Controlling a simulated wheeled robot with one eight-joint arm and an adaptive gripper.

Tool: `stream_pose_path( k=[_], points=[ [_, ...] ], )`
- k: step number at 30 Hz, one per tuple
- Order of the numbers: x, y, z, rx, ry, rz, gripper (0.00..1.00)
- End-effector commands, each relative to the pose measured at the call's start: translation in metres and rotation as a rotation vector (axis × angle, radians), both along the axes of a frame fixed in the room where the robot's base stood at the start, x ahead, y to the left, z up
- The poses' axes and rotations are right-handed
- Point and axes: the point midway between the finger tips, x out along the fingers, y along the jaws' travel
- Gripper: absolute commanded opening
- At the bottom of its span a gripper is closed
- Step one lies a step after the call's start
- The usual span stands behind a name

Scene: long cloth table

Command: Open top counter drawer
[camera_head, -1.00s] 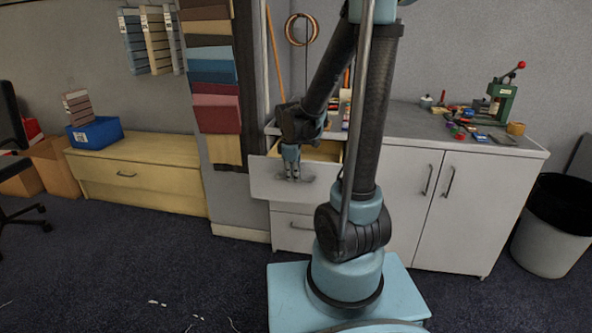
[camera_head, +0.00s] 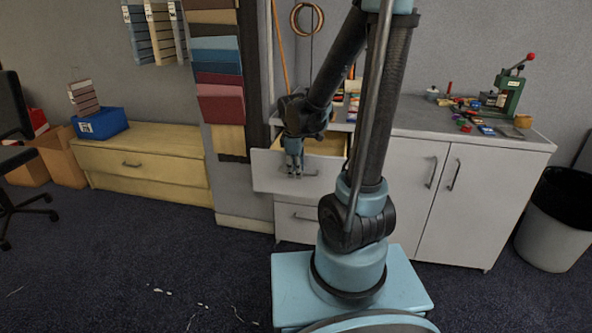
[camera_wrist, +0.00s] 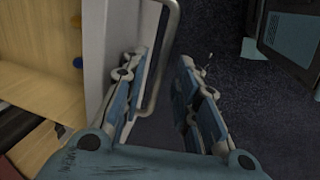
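The top drawer (camera_head: 268,172) of the white counter is pulled out, and its pale wooden inside (camera_head: 325,145) shows. Its bar handle (camera_wrist: 171,40) is on the outer side of the white front panel (camera_wrist: 97,30) in the wrist view. My gripper (camera_head: 294,176) is at the front of this drawer, pointing down at the handle. In the wrist view my gripper's fingers (camera_wrist: 162,60) are apart, with the handle bar in the gap between them. I cannot tell whether a finger touches the bar.
A second drawer (camera_head: 295,218) below is shut. Two cabinet doors (camera_head: 410,180) to the right are shut. Tools and a green press (camera_head: 508,92) stand on the countertop. A black-lined bin (camera_head: 553,225) is at the right, a low wooden chest (camera_head: 150,165) at the left.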

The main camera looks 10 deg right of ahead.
Motion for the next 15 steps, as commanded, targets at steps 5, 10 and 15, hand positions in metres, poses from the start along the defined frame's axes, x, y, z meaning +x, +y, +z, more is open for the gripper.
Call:
stream_pose_path(
  k=[5, 10, 15],
  points=[
    [0.000, 0.000, 0.002, 0.000, 0.000, 0.000, 0.28],
    [-0.002, 0.001, 0.012, 0.000, 0.000, 0.000, 0.28],
    [-0.006, 0.001, 0.030, 0.000, 0.000, 0.000, 0.28]
  ],
)
